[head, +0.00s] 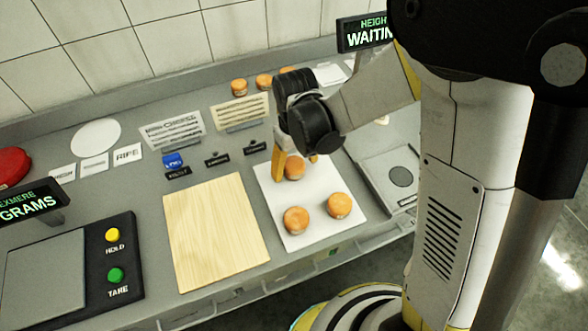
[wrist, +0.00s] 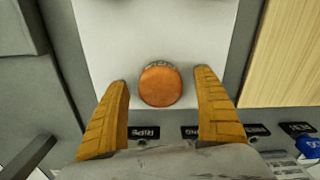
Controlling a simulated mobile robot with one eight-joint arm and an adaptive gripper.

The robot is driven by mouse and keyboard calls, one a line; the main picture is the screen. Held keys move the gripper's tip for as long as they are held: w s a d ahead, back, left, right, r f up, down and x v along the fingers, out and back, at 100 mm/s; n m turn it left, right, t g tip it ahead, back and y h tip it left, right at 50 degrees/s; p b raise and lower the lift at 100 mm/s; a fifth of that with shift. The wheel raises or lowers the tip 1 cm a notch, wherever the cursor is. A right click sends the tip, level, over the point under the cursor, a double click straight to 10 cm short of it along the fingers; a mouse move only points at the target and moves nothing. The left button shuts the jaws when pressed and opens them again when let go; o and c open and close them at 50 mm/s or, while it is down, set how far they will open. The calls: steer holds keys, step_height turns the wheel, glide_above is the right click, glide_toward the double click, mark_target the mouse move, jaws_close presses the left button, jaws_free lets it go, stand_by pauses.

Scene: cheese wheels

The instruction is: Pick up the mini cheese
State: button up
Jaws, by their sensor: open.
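Several small orange mini cheeses are in the head view. Three are on a white board (head: 267,190): one at the back (head: 294,167), one at the front left (head: 296,220) and one at the front right (head: 339,205). My gripper (head: 297,165) is above the back cheese, its yellow fingers partly hidden by my arm. In the wrist view my open gripper (wrist: 163,95) has a finger on each side of one round orange cheese (wrist: 160,86), with a gap on both sides. The cheese lies flat on the white board (wrist: 150,25).
A wooden board (head: 215,232) lies left of the white board. Further left is a scale (head: 45,275) with yellow and green buttons. More cheeses (head: 264,81) stand at the back. A metal plate device (head: 395,178) is at the right. Label cards (head: 172,130) stand behind.

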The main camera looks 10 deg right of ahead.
steer(key=shift+f, duration=0.6)
steer(key=c, duration=1.3)
steer(key=shift+r, duration=0.1)
steer(key=shift+c, duration=0.2)
